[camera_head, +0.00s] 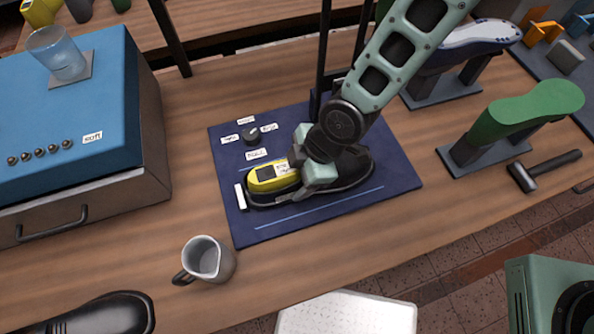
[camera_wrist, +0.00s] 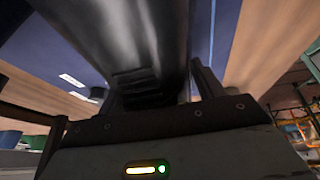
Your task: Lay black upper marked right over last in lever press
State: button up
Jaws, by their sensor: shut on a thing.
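The black upper (camera_head: 350,170) is on the blue mat of the lever press (camera_head: 395,175), with its black edge running along the lower side of the yellow last (camera_head: 268,178). The yellow last shows at the left end, with a pale label on it. My gripper (camera_head: 308,168) is shut on the black upper from above. In the wrist view the dark, glossy upper (camera_wrist: 150,50) fills the space between the fingers. My gripper hides the middle of the upper, so I cannot tell how fully it covers the last. No right mark is readable.
The press's dark upright (camera_head: 322,50) stands behind my gripper. A dial (camera_head: 251,135) with tags is on the mat. A grey jug (camera_head: 207,260) stands in front left, a blue-topped box (camera_head: 75,110) left. A green last (camera_head: 525,110) and hammer (camera_head: 540,172) are right.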

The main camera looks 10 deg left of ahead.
jog(key=shift+f+b, duration=0.4)
jog(key=shift+f, duration=0.15)
dwell(0.4)
jog(key=o, duration=1.1)
jog(key=shift+r, duration=0.1)
jog(key=v, duration=1.7)
jog(key=shift+r, duration=0.2)
jog(key=s+d+r+m+h, duration=0.2)
jog(key=s+d+r+m, duration=0.1)
jog(key=d+m, duration=0.4)
jog(key=s+d+r+m+t+h, duration=0.1)
jog(key=s+d+r+m, duration=0.3)
jog(key=d+m, duration=0.3)
jog(key=shift+s+d+m+h+b, duration=0.3)
jog(key=shift+s+m+h+b, duration=0.1)
jog(key=shift+m, duration=0.5)
